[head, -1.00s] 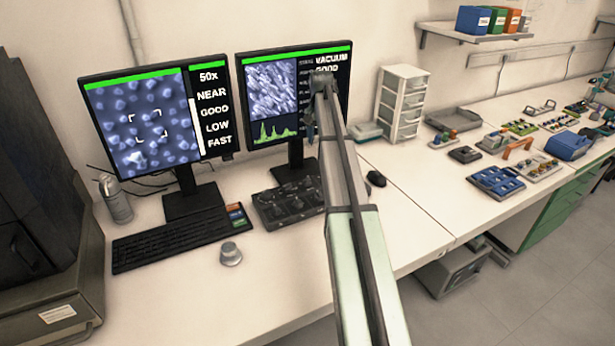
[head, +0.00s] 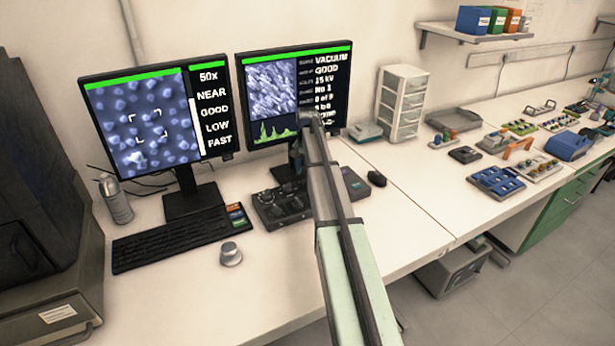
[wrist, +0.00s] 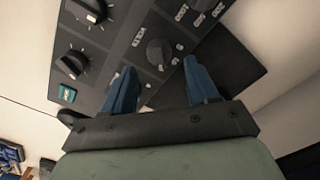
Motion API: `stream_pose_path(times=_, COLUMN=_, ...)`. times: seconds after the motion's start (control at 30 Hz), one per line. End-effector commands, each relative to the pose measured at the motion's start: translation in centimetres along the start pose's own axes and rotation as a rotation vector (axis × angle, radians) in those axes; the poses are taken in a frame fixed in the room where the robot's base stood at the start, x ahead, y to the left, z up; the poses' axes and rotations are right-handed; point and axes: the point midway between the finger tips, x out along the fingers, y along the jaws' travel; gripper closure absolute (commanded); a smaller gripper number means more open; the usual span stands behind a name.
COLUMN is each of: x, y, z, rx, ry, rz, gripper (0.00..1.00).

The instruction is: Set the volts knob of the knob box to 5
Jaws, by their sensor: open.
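The knob box (head: 282,207) is a dark panel on the desk below the right monitor, partly hidden behind my arm in the head view. In the wrist view, the panel (wrist: 112,42) fills the upper part. A dark round knob (wrist: 160,53) sits beside a small label that seems to read VOLTS, upside down. Its setting is too small to read. My gripper (wrist: 160,66) is open, with blue fingers on either side of the line to this knob. I cannot tell whether they reach down around it. In the head view, my gripper (head: 297,158) is small and mostly hidden.
Two more knobs (wrist: 74,64) and a small green label are at the left of the panel in the wrist view. The right monitor (head: 325,90) stands close behind my arm.

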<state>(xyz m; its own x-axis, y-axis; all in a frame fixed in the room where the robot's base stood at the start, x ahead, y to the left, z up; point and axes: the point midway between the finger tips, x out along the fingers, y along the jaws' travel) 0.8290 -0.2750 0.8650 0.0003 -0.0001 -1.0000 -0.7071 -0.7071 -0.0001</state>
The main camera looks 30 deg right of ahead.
Motion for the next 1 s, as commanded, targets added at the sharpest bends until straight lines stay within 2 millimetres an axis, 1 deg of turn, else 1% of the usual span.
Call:
stream_pose_path(times=0.03, x=0.8, y=0.0, z=0.1, rx=0.000, ry=-0.002, rz=0.001, gripper=0.41)
stream_pose_path(times=0.1, x=1.5, y=0.0, z=0.0, rx=0.000, ry=-0.001, rz=0.001, gripper=0.41)
stream_pose_path(times=0.27, x=2.7, y=0.0, z=0.0, rx=0.000, ry=0.000, rz=0.000, gripper=0.41)
stream_pose_path(times=0.4, x=3.0, y=0.0, z=0.0, rx=0.000, ry=0.000, rz=0.000, gripper=0.41)
stream_pose_path(times=0.67, x=3.0, y=0.0, z=0.0, rx=0.000, ry=0.000, rz=0.000, gripper=0.42)
stream_pose_path(times=1.0, x=3.0, y=0.0, z=0.0, rx=0.000, ry=0.000, rz=0.000, gripper=0.75)
